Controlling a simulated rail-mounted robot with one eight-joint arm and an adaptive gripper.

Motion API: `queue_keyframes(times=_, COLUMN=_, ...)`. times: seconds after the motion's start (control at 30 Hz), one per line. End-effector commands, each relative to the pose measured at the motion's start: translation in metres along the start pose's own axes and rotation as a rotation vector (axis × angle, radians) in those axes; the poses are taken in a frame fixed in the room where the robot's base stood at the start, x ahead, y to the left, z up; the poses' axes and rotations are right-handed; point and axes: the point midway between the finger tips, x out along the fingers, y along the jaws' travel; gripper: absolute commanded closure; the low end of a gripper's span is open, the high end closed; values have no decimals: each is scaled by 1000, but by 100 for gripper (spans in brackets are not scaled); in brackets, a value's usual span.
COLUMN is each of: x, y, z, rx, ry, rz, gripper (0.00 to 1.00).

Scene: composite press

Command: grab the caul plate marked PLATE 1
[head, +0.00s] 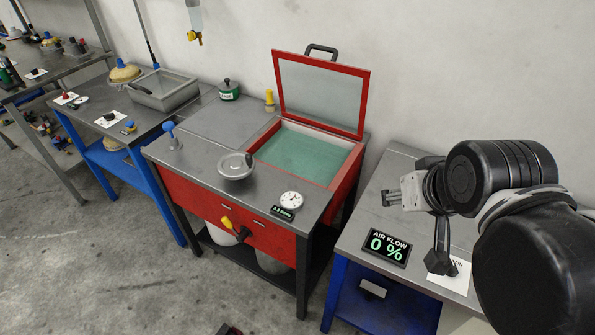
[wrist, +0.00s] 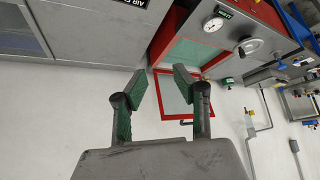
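I cannot make out any plate marked PLATE 1 in either view; no such lettering is legible. My gripper (head: 392,197) is at the right in the head view, above the grey right-hand bench. In the wrist view my gripper (wrist: 160,85) shows two green-padded fingers set well apart, with nothing between them. The red press (head: 235,215) stands left of my gripper. Its red-framed lid (head: 320,92) is raised, and a green bed (head: 300,152) lies inside. Part of the right bench is hidden behind my arm.
A metal handwheel or round lid (head: 237,172), a dial gauge (head: 291,200) and a green pot (head: 229,91) stand on the press top. An AIR FLOW display (head: 387,247) reading 0 % sits on the right bench. A grey tray (head: 164,91) is on the blue-legged left bench.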

Motion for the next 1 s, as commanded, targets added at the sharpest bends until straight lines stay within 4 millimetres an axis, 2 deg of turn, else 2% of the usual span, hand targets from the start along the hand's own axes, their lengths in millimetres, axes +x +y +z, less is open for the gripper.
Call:
queue_keyframes(times=0.03, x=0, y=0, z=0, rx=0, ry=0, rz=0, gripper=64)
queue_keyframes(times=0.1, x=0, y=0, z=0, rx=0, ry=0, rz=0, gripper=55)
queue_keyframes(times=0.13, x=0, y=0, z=0, rx=0, ry=0, rz=0, gripper=53)
queue_keyframes(times=0.37, x=0, y=0, z=0, rx=0, ry=0, rz=0, gripper=53)
queue_keyframes(times=0.47, x=1, y=-1, z=-7, rx=3, ry=-7, rz=-2, gripper=53)
queue_keyframes(times=0.57, x=2, y=-4, z=-23, rx=9, ry=-22, rz=-7, gripper=53)
queue_keyframes(times=0.77, x=13, y=-15, z=-71, rx=34, ry=-77, rz=-18, gripper=53)
queue_keyframes(times=1.0, x=37, y=-31, z=-129, rx=63, ry=-145, rz=-26, gripper=53)
